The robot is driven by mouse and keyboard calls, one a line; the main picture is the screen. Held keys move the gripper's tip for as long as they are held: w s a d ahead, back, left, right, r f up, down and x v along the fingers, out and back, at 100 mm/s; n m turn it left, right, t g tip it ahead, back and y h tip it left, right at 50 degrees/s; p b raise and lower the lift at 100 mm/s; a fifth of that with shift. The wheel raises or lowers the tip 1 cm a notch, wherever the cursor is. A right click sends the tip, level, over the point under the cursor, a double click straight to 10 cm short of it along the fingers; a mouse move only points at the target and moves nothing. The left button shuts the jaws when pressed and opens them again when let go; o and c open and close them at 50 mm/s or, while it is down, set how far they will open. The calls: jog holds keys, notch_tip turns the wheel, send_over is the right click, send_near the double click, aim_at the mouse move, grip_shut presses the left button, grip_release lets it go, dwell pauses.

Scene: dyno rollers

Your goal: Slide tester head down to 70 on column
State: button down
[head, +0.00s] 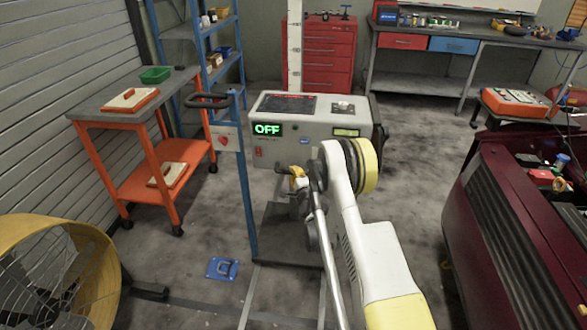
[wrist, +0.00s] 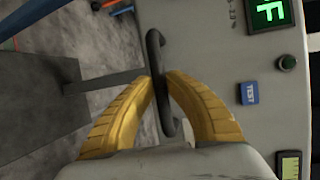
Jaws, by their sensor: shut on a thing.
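The tester head (head: 305,140) is a light grey box with a green OFF display (head: 268,129). It sits in front of a white column (head: 295,45) with scale marks, which rises behind it; the numbers are too small to read. My gripper (head: 297,178) is at the lower front of the head. In the wrist view, my gripper's yellow fingers (wrist: 159,78) are shut on a dark bar handle (wrist: 155,42) on the grey panel (wrist: 208,50). A blue TEST button (wrist: 248,93) and part of the green display show beside it. My arm hides the head's lower right part.
A blue post with a dark handle (head: 208,101) stands left of the head. An orange cart (head: 150,140) is at left, a yellow fan (head: 50,270) at lower left. A dark red car (head: 510,220) stands at right. Open floor lies between my arm and the car.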

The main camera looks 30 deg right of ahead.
notch_tip(320, 180, down, 7)
jog(key=c, duration=1.4)
grip_release()
jog(key=shift+r, duration=0.1)
send_near(290, 160)
jog(key=x, duration=0.4)
jog(key=shift+w, duration=0.2)
